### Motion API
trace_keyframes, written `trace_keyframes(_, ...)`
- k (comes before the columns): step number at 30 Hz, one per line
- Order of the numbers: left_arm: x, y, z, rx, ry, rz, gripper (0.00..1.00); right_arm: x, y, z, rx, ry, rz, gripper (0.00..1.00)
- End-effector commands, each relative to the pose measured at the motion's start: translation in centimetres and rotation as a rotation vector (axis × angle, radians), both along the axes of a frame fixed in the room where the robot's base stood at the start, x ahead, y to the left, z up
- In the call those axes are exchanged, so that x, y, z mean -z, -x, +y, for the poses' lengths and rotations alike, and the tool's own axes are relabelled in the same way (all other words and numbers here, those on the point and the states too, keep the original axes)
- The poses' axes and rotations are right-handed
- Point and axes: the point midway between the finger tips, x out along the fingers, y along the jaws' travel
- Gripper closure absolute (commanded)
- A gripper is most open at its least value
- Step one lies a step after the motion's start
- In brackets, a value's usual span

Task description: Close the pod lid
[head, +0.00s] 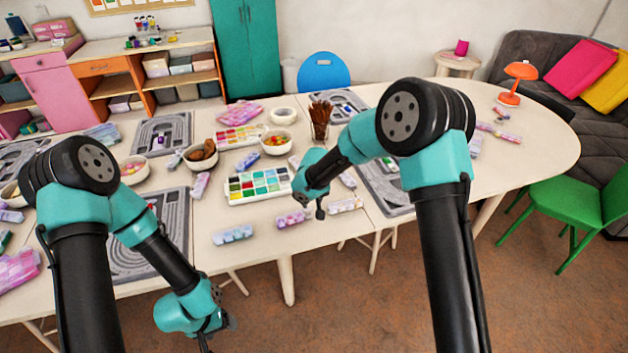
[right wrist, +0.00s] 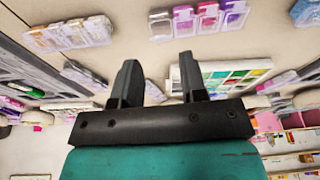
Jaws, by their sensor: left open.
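A pod with pink and purple compartments (head: 293,218) lies near the table's front edge in the head view. My right gripper (head: 320,210) is open and empty, above the table between the pink and peach pods. My left gripper (head: 218,332) is open and empty, low in front of the table.
A paint palette (head: 259,185) lies behind the pods. A brush jar (head: 320,121), bowls of beads (head: 277,142) and grey bead boards (head: 384,187) stand around it. The tabletop near the front edge, left of the pale blue pod, is bare.

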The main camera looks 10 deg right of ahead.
Motion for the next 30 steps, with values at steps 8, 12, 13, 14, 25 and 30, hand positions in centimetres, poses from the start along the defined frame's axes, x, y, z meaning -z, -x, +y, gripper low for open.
trace_keyframes(8,0.0,0.0,0.0,0.0,0.0,0.0,0.28,-5.5,1.3,-0.3,0.0,-0.001,-0.004,0.61)
trace_keyframes(12,0.0,0.0,0.0,0.0,0.0,0.0,0.28,-8.0,1.9,-0.5,0.001,-0.001,-0.003,0.61)
trace_keyframes(13,0.0,0.0,0.0,0.0,0.0,0.0,0.28,-8.6,2.0,-0.6,-0.001,-0.001,-0.003,0.61)
trace_keyframes(14,0.0,0.0,0.0,0.0,0.0,0.0,0.28,-9.1,2.2,-0.6,0.0,-0.002,-0.004,0.61)
trace_keyframes(25,0.0,0.0,0.0,0.0,0.0,0.0,0.28,-11.7,2.9,-0.8,-0.001,0.001,0.001,0.61)
trace_keyframes(30,0.0,0.0,0.0,0.0,0.0,0.0,0.28,-11.7,2.9,-0.8,-0.001,0.001,0.001,0.61)
